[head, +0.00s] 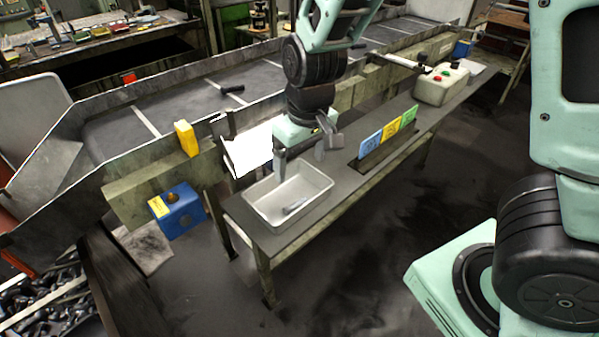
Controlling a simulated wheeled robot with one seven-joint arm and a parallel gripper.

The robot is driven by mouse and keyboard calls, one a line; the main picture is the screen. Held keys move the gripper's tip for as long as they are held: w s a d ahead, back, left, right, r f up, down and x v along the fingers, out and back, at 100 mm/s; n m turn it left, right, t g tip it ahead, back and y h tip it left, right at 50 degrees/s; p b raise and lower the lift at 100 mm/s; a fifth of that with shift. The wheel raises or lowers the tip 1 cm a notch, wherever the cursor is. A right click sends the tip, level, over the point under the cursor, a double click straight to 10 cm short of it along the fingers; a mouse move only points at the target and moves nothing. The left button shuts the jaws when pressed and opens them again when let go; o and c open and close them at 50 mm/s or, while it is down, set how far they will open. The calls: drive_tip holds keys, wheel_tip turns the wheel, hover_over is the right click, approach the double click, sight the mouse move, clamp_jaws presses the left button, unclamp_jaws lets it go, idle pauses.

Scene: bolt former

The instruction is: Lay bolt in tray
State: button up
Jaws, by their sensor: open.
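A white rectangular tray (257,213) stands at the near left end of the narrow grey table. A small grey bolt (296,205) lies in it, on the tray floor toward the near right side. My gripper (300,163) hangs above the far part of the tray, pointing down. Its two fingers are apart and nothing shows between them. It is clear of the bolt. A dark bolt-like piece (232,88) lies on the conveyor behind.
Blue, yellow and green cards (388,133) stand in a holder right of the tray. The conveyor's side wall (150,150) runs behind. A blue box (177,214) is at left.

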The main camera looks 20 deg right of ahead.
drive_tip(key=s+a+r+n, duration=0.2)
drive_tip(key=s+a+r, duration=0.1)
drive_tip(key=s, duration=0.6)
drive_tip(key=s+a+r+n+g, duration=0.1)
drive_tip(key=s+a+r+n, duration=0.1)
drive_tip(key=s, duration=0.8)
drive_tip(key=shift+a+r+n, duration=0.4)
drive_tip(key=shift+a+r, duration=0.35)
drive_tip(key=shift+a, duration=0.05)
